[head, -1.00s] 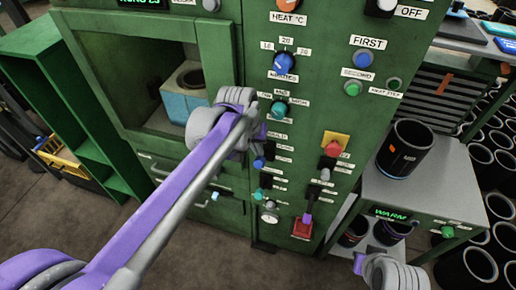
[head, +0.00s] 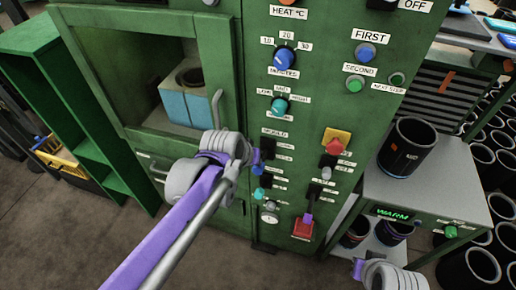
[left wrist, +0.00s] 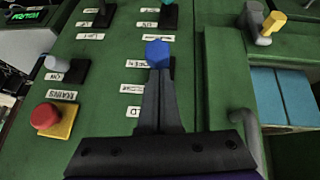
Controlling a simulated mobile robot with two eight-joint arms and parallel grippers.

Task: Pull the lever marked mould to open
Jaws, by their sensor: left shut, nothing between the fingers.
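The lever marked mould has a blue knob (left wrist: 158,52) on a dark base. In the left wrist view, a label ending in "LD" and one reading "OPEN" are beside it, partly covered by the fingers. My left gripper (left wrist: 159,85) is shut and empty, its fingertips right at the knob; I cannot tell whether they touch. In the head view my left gripper (head: 248,160) is in front of the green panel (head: 330,105) at the mould label (head: 275,133), and hides part of the lever. My right gripper (head: 362,270) is at the bottom edge, its jaws unclear.
A red mushroom button on a yellow plate (head: 336,139), other levers and knobs are close by on the panel. A curved door handle (head: 217,106) is left of the lever. A black sleeve (head: 406,147) stands on the side table (head: 440,185) at right.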

